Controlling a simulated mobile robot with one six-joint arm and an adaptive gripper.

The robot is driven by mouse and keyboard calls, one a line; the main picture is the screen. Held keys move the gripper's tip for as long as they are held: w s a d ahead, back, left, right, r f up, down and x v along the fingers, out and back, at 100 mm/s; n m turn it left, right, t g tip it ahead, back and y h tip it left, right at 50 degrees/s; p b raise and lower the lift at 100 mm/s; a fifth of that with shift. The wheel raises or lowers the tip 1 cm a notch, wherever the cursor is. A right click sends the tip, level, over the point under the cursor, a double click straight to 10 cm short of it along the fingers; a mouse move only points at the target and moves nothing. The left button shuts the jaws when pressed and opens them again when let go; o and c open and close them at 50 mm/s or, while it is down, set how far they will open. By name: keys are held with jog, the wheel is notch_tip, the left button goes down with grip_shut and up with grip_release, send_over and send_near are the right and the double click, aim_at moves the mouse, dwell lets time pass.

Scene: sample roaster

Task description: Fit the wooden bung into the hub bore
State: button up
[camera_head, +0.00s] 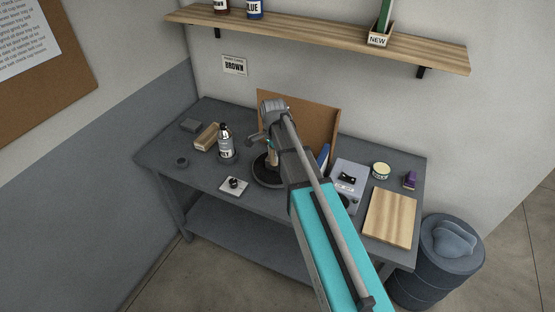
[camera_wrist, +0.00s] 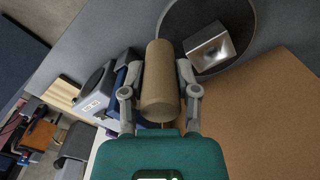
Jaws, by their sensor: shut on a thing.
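My gripper (camera_wrist: 161,74) is shut on the wooden bung (camera_wrist: 160,88), a plain tan cylinder held between the two fingers in the wrist view. In the head view my gripper (camera_head: 271,142) is over a dark round base (camera_head: 268,183) near the middle of the bench, partly hidden by my arm. In the wrist view the round base (camera_wrist: 179,20) lies beyond the bung and carries a shiny square metal block (camera_wrist: 210,46). The bung appears beside the block, and I cannot tell whether they touch. No hub bore can be made out.
A brown upright panel (camera_head: 314,117) stands behind the gripper. A bottle (camera_head: 226,146) and a small white plate (camera_head: 234,187) are to the left. A grey device (camera_head: 348,176), a tin (camera_head: 381,170) and a wooden board (camera_head: 391,214) are to the right. A shelf (camera_head: 320,37) hangs above.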

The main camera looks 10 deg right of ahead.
jog(key=w+d+f+b, duration=0.1)
jog(key=w+f+b, duration=0.1)
jog(key=w, duration=0.1)
jog(key=w+f+b, duration=0.2)
jog(key=w+f, duration=0.1)
jog(key=w+d+f+b, duration=0.1)
jog(key=w+f+b, duration=0.1)
jog(key=w+b, duration=0.1)
jog(key=shift+w+d+f, duration=0.3)
jog(key=shift+w+f, duration=0.1)
jog(key=shift+w, duration=0.1)
jog(key=shift+f, duration=0.1)
